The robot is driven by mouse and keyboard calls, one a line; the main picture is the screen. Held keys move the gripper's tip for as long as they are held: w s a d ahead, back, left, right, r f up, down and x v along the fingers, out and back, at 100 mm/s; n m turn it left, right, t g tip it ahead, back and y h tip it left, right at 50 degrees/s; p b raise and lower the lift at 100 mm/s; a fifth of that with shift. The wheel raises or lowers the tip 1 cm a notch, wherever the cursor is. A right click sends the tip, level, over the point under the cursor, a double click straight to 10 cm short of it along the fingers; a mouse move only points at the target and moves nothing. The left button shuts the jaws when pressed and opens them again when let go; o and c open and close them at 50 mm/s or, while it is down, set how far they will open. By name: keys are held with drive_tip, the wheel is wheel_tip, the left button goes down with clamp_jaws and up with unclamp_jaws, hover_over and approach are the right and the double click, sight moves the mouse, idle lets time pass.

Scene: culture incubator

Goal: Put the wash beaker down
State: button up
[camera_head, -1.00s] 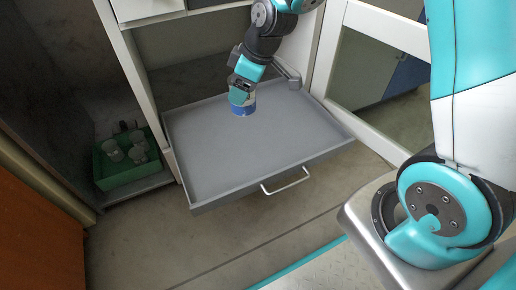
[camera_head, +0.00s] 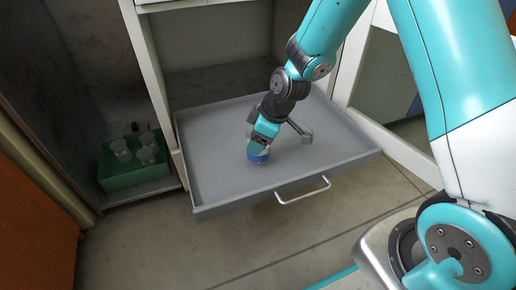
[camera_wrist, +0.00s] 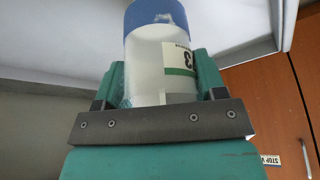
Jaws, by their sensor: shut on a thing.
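The wash beaker is a clear, cloudy-walled vessel (camera_wrist: 150,62) with a blue band at one end and a white and green label marked 3. In the wrist view it sits between the two green fingers of my gripper (camera_wrist: 160,85), which is shut on it. In the head view only its blue end (camera_head: 258,157) shows below my gripper (camera_head: 258,148); the rest is hidden by the fingers. The beaker is over the middle of the pulled-out grey drawer (camera_head: 215,188). I cannot tell whether it touches the drawer floor.
The drawer is otherwise bare, with low rims and a front handle (camera_head: 303,190). A green crate (camera_head: 136,178) with several clear beakers stands on a low shelf at the left. White cabinet posts flank the drawer. An orange door (camera_wrist: 270,105) shows in the wrist view.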

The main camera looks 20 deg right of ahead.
drive_tip(key=shift+f+b, duration=0.3)
drive_tip(key=shift+f, duration=0.85)
drive_tip(key=shift+f, duration=0.2)
drive_tip(key=o, duration=0.9)
drive_tip(key=shift+o, duration=0.2)
drive_tip(key=shift+r, duration=0.15)
